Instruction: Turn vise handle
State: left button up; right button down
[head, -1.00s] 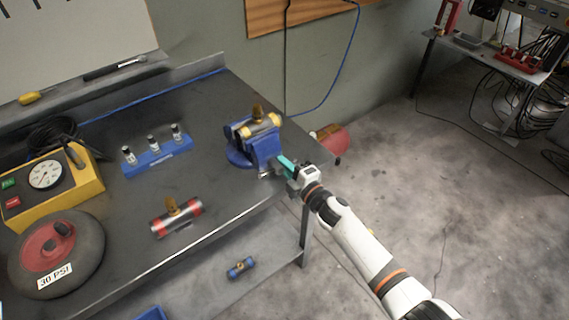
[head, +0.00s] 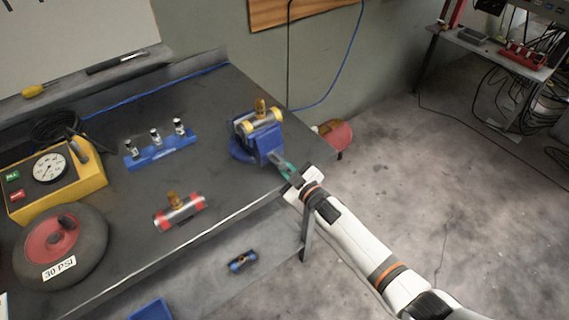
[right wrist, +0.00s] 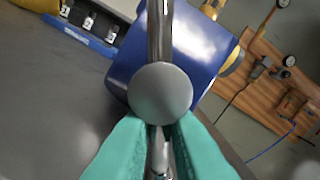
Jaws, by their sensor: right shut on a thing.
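The blue vise (head: 256,145) is mounted at the right end of the dark workbench. A metal roller with yellow ends (head: 259,122) sits in its top. My right gripper (head: 287,168) is at the vise's front, by its screw. In the right wrist view the vise's blue body (right wrist: 196,50) is straight ahead. The metal vise handle (right wrist: 161,95), with a round grey end, runs between the teal fingers of my right gripper (right wrist: 160,140), which are shut on it. The handle's far part is hidden. My left gripper is not in view.
A roller with red ends (head: 180,212) lies on the bench near its front edge. A blue holder (head: 160,155) with small bottles, a yellow gauge box (head: 85,180) and a wheel (head: 60,250) stand to the left. Open floor lies right of the bench.

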jog(key=shift+s+f+m, duration=0.15)
jog(key=shift+f+m, duration=0.2)
jog(key=shift+m, duration=0.25)
jog(key=c, duration=1.6)
grip_release()
jog(key=shift+o, duration=0.8)
jog(key=shift+r, duration=0.2)
jog(key=b+v, duration=0.1)
jog(key=v, duration=1.1)
jog(key=shift+b, duration=0.4)
jog(key=shift+s+d+f, duration=0.1)
